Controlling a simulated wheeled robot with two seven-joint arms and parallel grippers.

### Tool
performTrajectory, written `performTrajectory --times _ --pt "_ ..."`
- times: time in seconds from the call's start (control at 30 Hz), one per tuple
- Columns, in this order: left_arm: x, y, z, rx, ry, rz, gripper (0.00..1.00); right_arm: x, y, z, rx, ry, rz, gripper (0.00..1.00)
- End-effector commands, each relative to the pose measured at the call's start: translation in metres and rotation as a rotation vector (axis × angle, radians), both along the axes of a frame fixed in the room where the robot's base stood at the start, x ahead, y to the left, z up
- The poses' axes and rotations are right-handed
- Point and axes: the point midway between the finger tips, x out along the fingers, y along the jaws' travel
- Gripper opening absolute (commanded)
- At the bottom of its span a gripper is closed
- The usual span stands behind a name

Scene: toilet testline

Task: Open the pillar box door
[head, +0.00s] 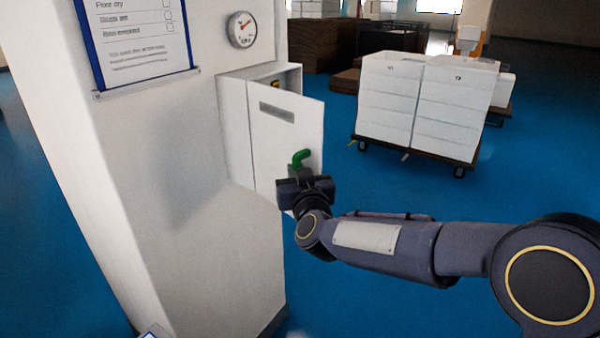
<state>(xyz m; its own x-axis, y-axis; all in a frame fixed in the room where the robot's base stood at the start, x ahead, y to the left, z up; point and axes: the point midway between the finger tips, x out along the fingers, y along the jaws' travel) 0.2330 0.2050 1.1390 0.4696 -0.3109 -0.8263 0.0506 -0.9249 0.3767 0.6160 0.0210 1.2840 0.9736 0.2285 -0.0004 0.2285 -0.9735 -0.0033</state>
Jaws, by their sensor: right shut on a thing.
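The pillar box (232,128) is a pale grey cabinet fixed to the side of the white pillar. Its door (287,140) stands partly open, with a dark gap and a bit of the inside showing along the top. The door has a grey label slot near its top and a green handle (300,157) lower down. My right gripper (303,178) is at the handle, shut on it; its fingertips hide the handle's lower part. My left gripper is not in view.
A clipboard sheet (140,40) and a round gauge (242,29) are on the pillar (170,200). A cart (420,148) with stacked white boxes (425,105) stands behind the door to the right. The blue floor (400,290) is clear around my right arm.

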Motion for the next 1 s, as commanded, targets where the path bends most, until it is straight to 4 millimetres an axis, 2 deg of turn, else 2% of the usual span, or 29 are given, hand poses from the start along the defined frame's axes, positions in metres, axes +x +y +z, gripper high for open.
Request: performTrajectory --times 0.1,0.13,0.17,0.53,1.0 --pt "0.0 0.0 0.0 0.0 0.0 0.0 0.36 0.0 0.001 0.005 0.002 -0.011 0.001 0.0" --pt "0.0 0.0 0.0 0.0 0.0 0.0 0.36 0.0 0.001 0.005 0.002 -0.011 0.001 0.14" --pt "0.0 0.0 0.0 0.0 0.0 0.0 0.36 0.0 0.001 0.005 0.002 -0.011 0.001 0.17" --pt "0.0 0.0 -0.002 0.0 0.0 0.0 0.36 -0.003 -0.001 0.002 0.001 -0.005 0.001 0.17" --pt "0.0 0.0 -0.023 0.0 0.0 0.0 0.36 -0.069 -0.014 0.001 0.002 -0.007 0.003 0.17"
